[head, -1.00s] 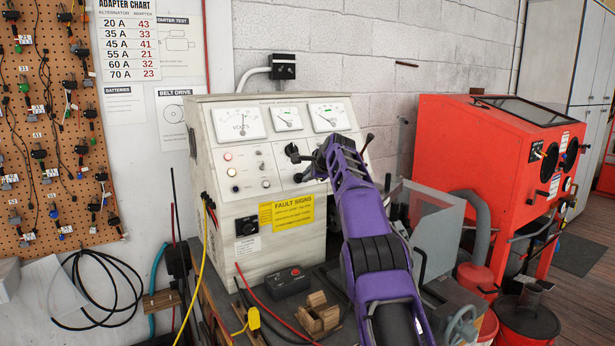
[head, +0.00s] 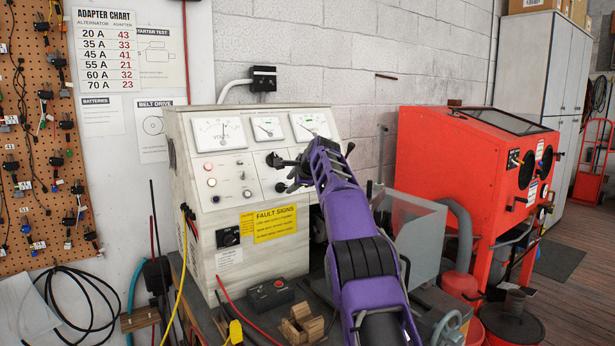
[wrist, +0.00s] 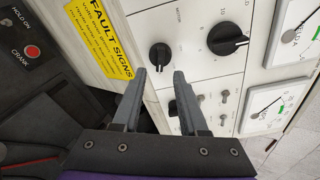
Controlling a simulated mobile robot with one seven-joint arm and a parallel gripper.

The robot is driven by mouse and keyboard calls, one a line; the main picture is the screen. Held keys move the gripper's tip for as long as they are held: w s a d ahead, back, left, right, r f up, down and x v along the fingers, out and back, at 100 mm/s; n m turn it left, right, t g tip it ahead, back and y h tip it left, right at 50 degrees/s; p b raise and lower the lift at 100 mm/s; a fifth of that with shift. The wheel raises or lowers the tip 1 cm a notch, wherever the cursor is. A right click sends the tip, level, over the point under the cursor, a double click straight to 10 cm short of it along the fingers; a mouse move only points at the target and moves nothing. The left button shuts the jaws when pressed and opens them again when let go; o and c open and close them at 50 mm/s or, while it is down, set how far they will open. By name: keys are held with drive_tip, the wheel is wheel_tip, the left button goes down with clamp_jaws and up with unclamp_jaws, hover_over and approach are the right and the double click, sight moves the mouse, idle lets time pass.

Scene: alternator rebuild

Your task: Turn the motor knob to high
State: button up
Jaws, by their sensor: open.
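The pale tester cabinet (head: 215,262) has black knobs on its sloped front panel. In the wrist view, a small black knob (wrist: 160,57) sits just beyond and between my fingertips, beside a faint label that looks like MOTOR. I cannot read its setting. A larger black knob (wrist: 228,39) with a number scale is to its upper right. My gripper (wrist: 159,74) is open, its two grey fingers apart with nothing between them; I cannot tell whether they touch the panel. In the head view, my gripper (head: 291,176) is at the panel and partly hides the knobs.
Toggle switches (wrist: 223,107) are right of my fingers in the wrist view. Gauges (head: 219,134) line the panel top. A yellow FAULT SIGNS label (head: 275,223) is below the knobs. A crank control box (head: 270,294) sits on the bench. A red cabinet (head: 450,170) stands right.

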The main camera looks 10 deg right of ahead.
drive_tip(key=b+v, duration=0.4)
drive_tip(key=v, duration=1.1)
drive_tip(key=shift+s+b, duration=0.25)
drive_tip(key=shift+b, duration=0.1)
drive_tip(key=shift+d, duration=0.1)
